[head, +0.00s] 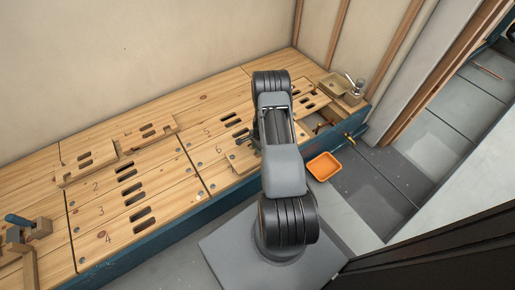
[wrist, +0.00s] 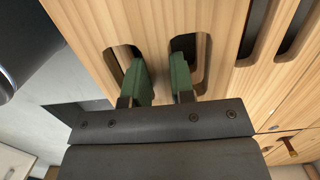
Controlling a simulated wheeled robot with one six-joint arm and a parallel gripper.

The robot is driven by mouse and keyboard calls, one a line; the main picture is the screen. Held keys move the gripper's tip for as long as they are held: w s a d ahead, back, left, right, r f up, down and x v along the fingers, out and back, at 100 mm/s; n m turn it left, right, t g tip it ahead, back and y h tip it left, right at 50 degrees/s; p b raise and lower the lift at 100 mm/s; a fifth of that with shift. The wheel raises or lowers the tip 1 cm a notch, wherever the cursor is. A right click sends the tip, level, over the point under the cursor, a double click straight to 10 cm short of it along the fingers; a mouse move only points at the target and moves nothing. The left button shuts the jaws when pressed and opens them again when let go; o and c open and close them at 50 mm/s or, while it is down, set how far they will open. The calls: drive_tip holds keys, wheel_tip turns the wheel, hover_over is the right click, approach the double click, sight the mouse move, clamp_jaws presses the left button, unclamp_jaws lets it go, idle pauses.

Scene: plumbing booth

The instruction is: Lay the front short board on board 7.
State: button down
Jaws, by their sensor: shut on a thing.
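In the wrist view, the two green fingers of my gripper (wrist: 158,75) reach into two slots of a light wooden short board (wrist: 155,25). They are shut on the strip of wood between the slots. In the head view a part of a short board (head: 239,159) shows left of my arm, low over the deck near numbers 5 and 6. My arm hides the gripper and much of this area there. The number 7 is not readable, so I cannot tell whether the held board touches board 7.
An open bay with brass fittings (head: 320,127) is right of my arm. A tap on a wooden box (head: 346,88) stands behind it. An orange tray (head: 323,166) is on the floor. A blue-handled tool (head: 20,221) is far left.

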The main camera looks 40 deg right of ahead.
drive_tip(key=shift+f, duration=0.2)
drive_tip(key=shift+f+b, duration=1.4)
drive_tip(key=shift+f, duration=0.2)
idle(0.5)
drive_tip(key=c, duration=0.9)
unclamp_jaws()
